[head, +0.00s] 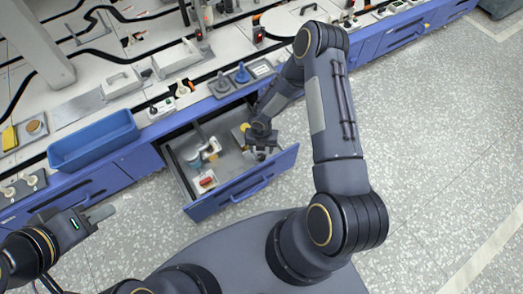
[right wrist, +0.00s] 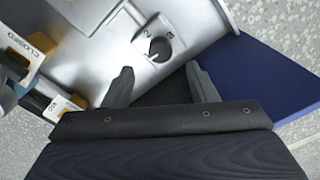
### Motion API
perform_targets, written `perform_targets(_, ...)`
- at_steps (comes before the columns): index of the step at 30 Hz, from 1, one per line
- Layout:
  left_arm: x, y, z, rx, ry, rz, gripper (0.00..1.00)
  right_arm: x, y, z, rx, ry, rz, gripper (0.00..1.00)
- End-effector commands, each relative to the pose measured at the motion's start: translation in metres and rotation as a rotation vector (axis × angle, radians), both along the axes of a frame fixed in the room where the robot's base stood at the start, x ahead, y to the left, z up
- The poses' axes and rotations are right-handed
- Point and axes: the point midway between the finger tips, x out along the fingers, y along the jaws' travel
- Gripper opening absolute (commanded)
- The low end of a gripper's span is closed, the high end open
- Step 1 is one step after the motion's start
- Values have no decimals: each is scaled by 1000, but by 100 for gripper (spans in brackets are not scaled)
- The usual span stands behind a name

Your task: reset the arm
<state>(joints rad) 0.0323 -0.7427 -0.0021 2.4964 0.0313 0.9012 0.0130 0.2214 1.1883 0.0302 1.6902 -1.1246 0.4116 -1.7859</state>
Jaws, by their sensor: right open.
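My right gripper (head: 261,150) is over the right part of an open blue drawer (head: 233,201). In the right wrist view my right gripper (right wrist: 161,88) has its two fingers apart, with nothing held between them. Its arm bends down from the upper right in the head view. My left gripper (head: 97,214) is low at the left in the head view, out over the floor in front of the cabinets. How far apart its fingers are is not clear.
The drawer holds a white tray with a red piece (head: 206,182) and other small items. A grey panel with a round knob (right wrist: 158,48) is close beyond the right fingers. A blue bin (head: 95,140) stands on the cluttered bench. Open floor lies at right.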

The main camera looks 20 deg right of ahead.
Motion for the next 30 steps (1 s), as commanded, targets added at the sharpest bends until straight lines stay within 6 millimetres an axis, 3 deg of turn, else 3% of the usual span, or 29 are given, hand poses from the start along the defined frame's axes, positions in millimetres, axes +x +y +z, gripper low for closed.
perform_targets(1,0,0,6,0,0,0,36,0,0,11,0,-1,-1,52)
perform_targets(6,0,0,10,0,0,0,36,0,0,22,0,0,1,52)
perform_targets(24,0,0,9,0,0,0,36,1,-1,25,-1,-3,-9,52)
perform_targets(26,0,0,10,0,0,0,36,4,-5,33,-5,-10,-44,52)
perform_targets(29,0,0,10,0,0,0,36,11,-17,68,-18,-36,-187,52)
perform_targets(30,0,0,10,0,0,0,36,13,-24,88,-22,-52,-276,52)
